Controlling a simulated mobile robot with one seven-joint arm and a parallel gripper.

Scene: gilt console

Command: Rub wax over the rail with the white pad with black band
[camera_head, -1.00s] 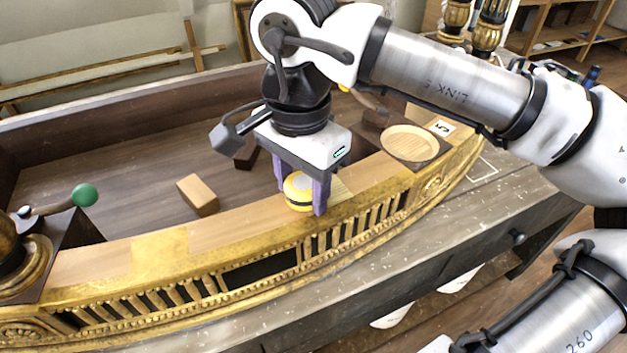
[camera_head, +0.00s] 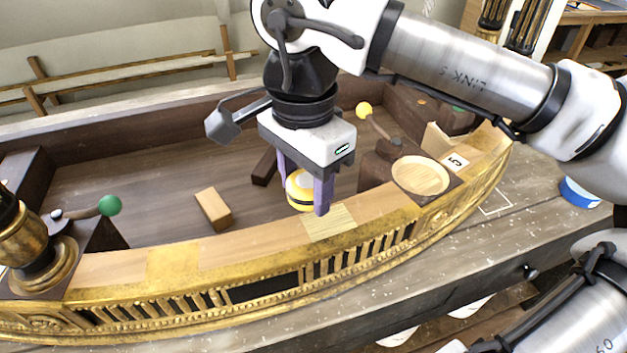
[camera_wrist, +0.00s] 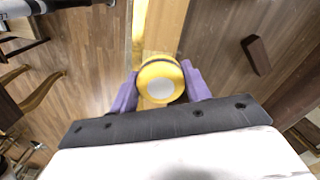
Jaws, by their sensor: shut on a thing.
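My gripper (camera_head: 302,197) points down with its purple fingers shut on a round pad (camera_head: 299,189). The pad is yellow with a black band, and a white disc shows on it in the wrist view (camera_wrist: 161,85). The rail (camera_head: 240,247) is the curved pale-wood strip with a gilt, balustered front. A paler striped patch (camera_head: 331,222) lies on it, just right of and below the pad in the head view. The pad appears above or just behind the rail's inner edge; I cannot tell whether it touches.
A wooden block (camera_head: 213,208) lies on the dark board behind the rail. A round wooden dish (camera_head: 421,176) stands right of my gripper. A green-knobbed lever (camera_head: 110,205) is at left and a yellow-knobbed lever (camera_head: 364,111) behind. A blue-and-white tin (camera_head: 579,191) is far right.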

